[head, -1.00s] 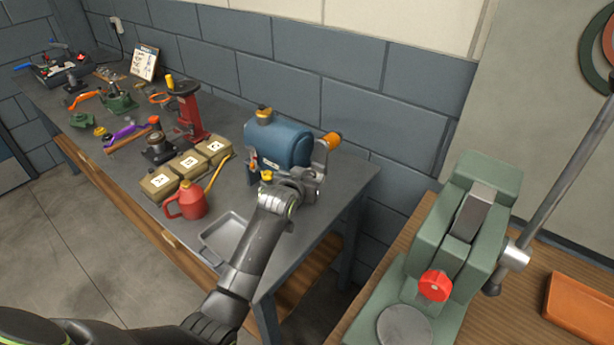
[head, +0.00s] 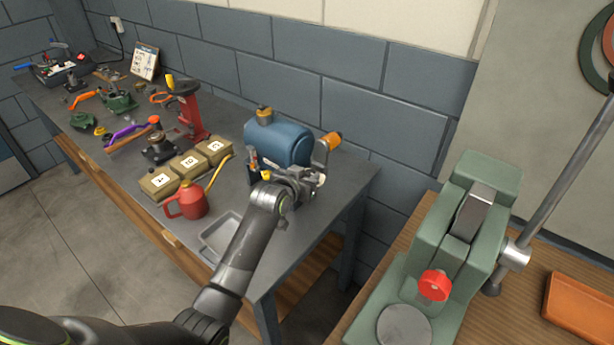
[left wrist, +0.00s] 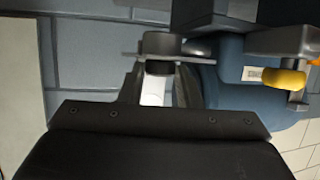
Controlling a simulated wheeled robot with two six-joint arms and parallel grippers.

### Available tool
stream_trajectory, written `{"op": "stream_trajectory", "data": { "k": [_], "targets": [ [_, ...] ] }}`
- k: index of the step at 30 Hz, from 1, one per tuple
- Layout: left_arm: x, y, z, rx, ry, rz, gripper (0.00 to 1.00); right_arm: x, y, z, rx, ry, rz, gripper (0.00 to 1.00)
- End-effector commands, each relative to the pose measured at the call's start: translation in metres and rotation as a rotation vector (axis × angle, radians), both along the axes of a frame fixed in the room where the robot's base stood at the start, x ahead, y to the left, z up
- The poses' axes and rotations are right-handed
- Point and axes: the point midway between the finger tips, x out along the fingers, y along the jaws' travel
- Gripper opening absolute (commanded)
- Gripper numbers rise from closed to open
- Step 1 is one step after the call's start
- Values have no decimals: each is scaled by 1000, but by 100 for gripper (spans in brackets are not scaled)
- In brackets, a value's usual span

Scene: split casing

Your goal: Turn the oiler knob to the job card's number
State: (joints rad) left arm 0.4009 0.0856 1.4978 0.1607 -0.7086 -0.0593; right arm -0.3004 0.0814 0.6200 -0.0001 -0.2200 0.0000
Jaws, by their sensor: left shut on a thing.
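A blue rounded machine (head: 279,140) with a brass-coloured cap stands at the right end of the dark bench. My left gripper (head: 306,184) is at the machine's front right end, shut on a small part mostly hidden by the gripper. In the left wrist view a dark round knob-like part (left wrist: 160,46) with a pale piece below it sits between the gripper's fingers. I take this to be the oiler knob; no number on it is readable. A white card (head: 145,62), probably the job card, stands at the bench's back; its writing is too small to read.
A grey tray (head: 207,250), a red oil can (head: 187,203) and tan boxes (head: 159,182) with number labels stand left of my arm. An orange-ended handle (head: 332,141) juts up beside the gripper. A green press (head: 440,250) stands on the wooden bench at right.

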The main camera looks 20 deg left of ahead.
Motion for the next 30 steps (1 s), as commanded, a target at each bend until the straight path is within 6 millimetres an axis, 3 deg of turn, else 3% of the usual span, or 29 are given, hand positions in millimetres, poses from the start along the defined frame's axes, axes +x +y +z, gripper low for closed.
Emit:
{"op": "stream_trajectory", "data": {
  "k": [8,21,30],
  "targets": [
    [2,6,-3,2,-1,-159,8,0,0,-16,0,0,0,36],
    [4,10,-4,3,-3,-392,8,0,0,-66,0,0,0,36],
    [5,11,-1,1,-1,-464,8,0,0,-79,0,0,0,36]
  ]
}}
